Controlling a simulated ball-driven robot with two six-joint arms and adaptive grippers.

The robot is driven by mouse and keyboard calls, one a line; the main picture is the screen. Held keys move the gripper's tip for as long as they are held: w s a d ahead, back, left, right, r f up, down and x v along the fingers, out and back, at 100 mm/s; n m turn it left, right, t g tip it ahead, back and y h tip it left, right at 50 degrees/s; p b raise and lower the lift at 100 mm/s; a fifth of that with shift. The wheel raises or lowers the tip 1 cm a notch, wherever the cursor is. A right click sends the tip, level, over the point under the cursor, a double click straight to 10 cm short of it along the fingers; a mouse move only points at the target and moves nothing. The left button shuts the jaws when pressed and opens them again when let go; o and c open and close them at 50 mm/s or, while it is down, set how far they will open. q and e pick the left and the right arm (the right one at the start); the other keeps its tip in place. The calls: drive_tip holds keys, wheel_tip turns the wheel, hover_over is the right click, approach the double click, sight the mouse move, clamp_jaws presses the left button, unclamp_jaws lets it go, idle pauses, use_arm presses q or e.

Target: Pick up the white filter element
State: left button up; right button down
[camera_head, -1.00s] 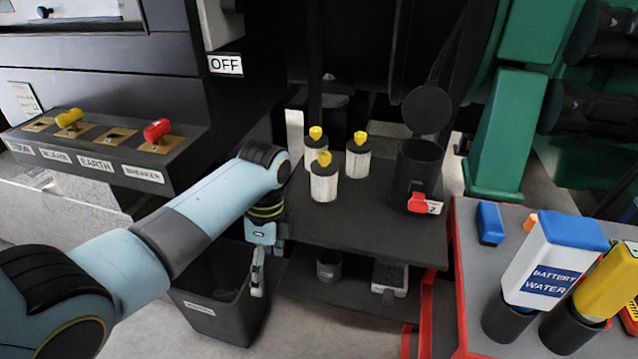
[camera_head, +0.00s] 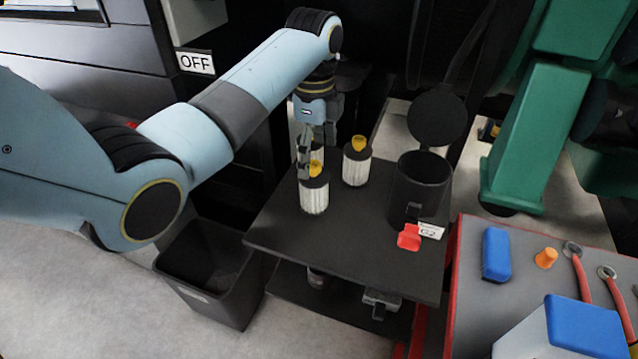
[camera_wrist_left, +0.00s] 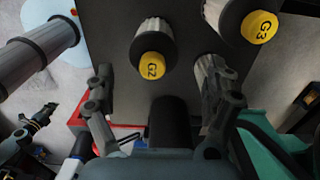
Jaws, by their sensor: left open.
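Several white ribbed filter elements with dark tops and yellow caps stand upright on a dark table (camera_head: 275,235). In the head view, one is at the front (camera_head: 314,198), one at the right (camera_head: 356,168), and another is mostly hidden behind my gripper. In the left wrist view, one filter element's cap reads G2 (camera_wrist_left: 152,66) and another's reads G3 (camera_wrist_left: 259,27). A white ribbed side also shows beside a finger. My left gripper (camera_head: 315,150) is open, pointing down close above the filter elements. Whether it touches one is unclear. My right gripper is not in view.
A dark canister (camera_head: 421,185) with a raised round lid and red clip (camera_head: 409,237) stands at the table's right. A black bin (camera_head: 212,272) is at the lower left. A grey-topped, red-edged bench (camera_head: 475,315) holds a blue block (camera_head: 496,254) and other items.

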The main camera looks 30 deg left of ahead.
sight(314, 184)
use_arm(q)
wheel_tip(314, 184, down, 2)
drive_tip(key=shift+s+f, duration=0.1)
drive_tip(key=shift+f, duration=0.35)
drive_tip(key=f, duration=0.4)
drive_tip(key=shift+s+d+f, duration=0.15)
drive_tip(key=shift+s+f, duration=0.1)
drive_tip(key=shift+s, duration=0.1)
drive_tip(key=shift+f, duration=0.2)
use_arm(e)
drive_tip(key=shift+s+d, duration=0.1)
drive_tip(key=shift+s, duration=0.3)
use_arm(q)
drive_tip(key=c, duration=1.2)
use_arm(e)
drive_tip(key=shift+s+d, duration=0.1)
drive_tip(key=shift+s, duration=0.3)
